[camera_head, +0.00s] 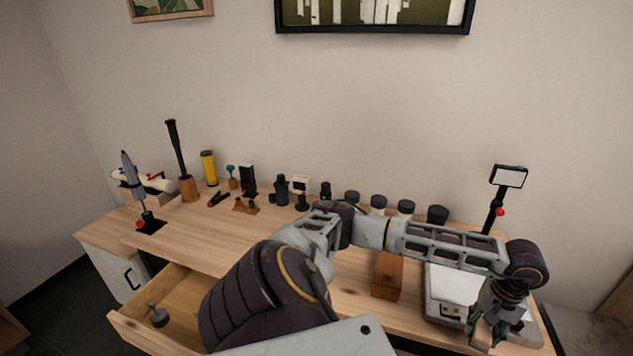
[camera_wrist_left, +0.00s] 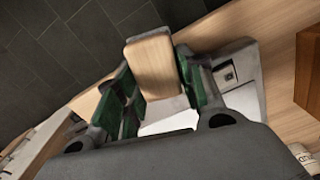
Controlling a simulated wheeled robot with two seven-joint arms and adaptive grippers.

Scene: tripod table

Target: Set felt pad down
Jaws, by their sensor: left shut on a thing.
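My left gripper (camera_head: 487,335) is at the right end of the desk, over or beside the grey-white scale-like device (camera_head: 437,307). In the left wrist view the left gripper (camera_wrist_left: 155,88) has its green-padded fingers on either side of a tan, rectangular, wood-look piece (camera_wrist_left: 153,63) and is shut on it. This is probably the felt pad; its surface does not clearly look like felt. I cannot make it out in the head view. The device (camera_wrist_left: 238,72) shows below the fingers, and I cannot tell whether the piece touches it. My right gripper is not in view.
A brown wooden block (camera_head: 388,277) stands left of the device, and a small screen on a stand (camera_head: 508,178) behind it. Several dark-lidded jars line the back. An open drawer (camera_head: 150,335) juts out at lower left. The desk's left-middle (camera_head: 200,240) is mostly clear.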

